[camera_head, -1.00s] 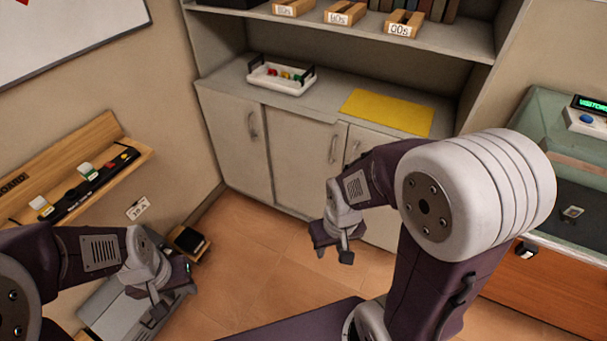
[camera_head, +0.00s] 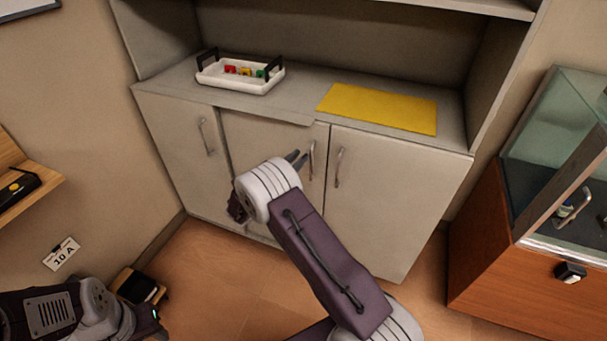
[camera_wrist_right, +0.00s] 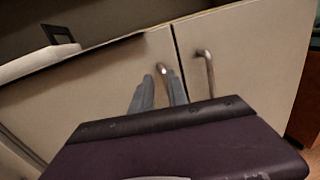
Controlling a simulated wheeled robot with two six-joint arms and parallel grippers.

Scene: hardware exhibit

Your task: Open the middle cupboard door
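The middle cupboard door (camera_head: 262,145) is a pale panel between two others and looks shut or nearly so. Its upright metal handle (camera_head: 312,160) is near its right edge. My right gripper (camera_head: 298,158) is at this handle, its fingers partly hidden by my arm. In the right wrist view its two fingers (camera_wrist_right: 160,88) are apart, with the handle's top (camera_wrist_right: 162,69) showing between the tips. I cannot tell whether they touch it. My left gripper (camera_head: 150,322) is low at the left, cut off by the frame, its fingers unclear.
The right door's handle (camera_head: 339,167) is close to the right of my gripper. A white tray (camera_head: 240,84) with small coloured pieces and a yellow mat (camera_head: 378,107) lie on the counter. A wood-and-glass display case (camera_head: 520,240) stands at the right.

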